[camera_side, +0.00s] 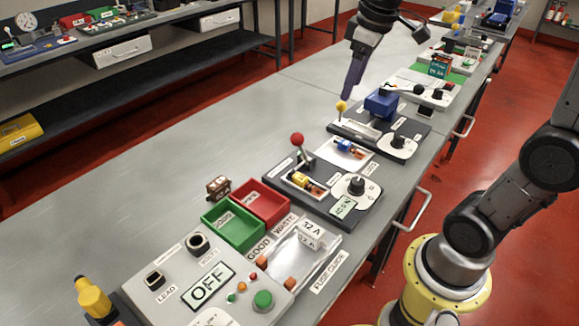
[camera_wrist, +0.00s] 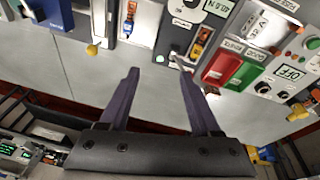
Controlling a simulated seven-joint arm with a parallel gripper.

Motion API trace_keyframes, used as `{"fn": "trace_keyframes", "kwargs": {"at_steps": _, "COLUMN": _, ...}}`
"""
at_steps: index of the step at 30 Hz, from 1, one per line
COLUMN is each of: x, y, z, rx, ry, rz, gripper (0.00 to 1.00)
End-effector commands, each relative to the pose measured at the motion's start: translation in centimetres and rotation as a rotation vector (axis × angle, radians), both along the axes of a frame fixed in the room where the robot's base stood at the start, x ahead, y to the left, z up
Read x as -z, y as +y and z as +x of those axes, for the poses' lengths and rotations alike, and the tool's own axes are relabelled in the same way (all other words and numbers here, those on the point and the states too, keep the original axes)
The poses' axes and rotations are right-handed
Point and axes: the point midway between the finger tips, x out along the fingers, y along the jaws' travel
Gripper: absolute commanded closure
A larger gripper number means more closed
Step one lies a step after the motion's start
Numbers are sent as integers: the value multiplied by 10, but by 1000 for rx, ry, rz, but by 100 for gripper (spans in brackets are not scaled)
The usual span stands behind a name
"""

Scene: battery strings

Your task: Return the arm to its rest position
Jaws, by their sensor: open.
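My gripper (camera_side: 350,92) hangs in the air above the far part of the bench, its dark purple fingers pointing down. In the wrist view the two fingers of my gripper (camera_wrist: 158,72) stand wide apart with nothing between them. A yellow-and-orange cell pair (camera_side: 307,183) lies in the holder of the red-knobbed station (camera_side: 325,207). A blue-and-orange cell pair (camera_side: 350,149) lies on a white plate (camera_side: 330,158) behind that station. My gripper touches none of these.
A green bin (camera_side: 222,236) and a red bin (camera_side: 243,193) stand side by side. In front is a control panel (camera_side: 160,262) marked OFF. A yellow-knobbed lever (camera_side: 341,106) and a blue block (camera_side: 381,103) stand below my gripper. The bench's left side (camera_side: 150,180) is clear.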

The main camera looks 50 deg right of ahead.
Motion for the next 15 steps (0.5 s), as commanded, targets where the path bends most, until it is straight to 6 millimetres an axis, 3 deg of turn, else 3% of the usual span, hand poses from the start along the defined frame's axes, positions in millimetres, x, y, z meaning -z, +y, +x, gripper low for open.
{"fn": "trace_keyframes", "kwargs": {"at_steps": 1, "x": -6, "y": 17, "z": -19, "rx": -19, "ry": -40, "rz": -3, "gripper": 36}}
{"fn": "trace_keyframes", "kwargs": {"at_steps": 6, "x": -5, "y": 56, "z": -76, "rx": -34, "ry": -154, "rz": 12, "gripper": 36}}
{"fn": "trace_keyframes", "kwargs": {"at_steps": 12, "x": 28, "y": 77, "z": -133, "rx": 17, "ry": -250, "rz": 66, "gripper": 36}}
{"fn": "trace_keyframes", "kwargs": {"at_steps": 15, "x": 46, "y": 79, "z": -146, "rx": 73, "ry": -260, "rz": 92, "gripper": 36}}
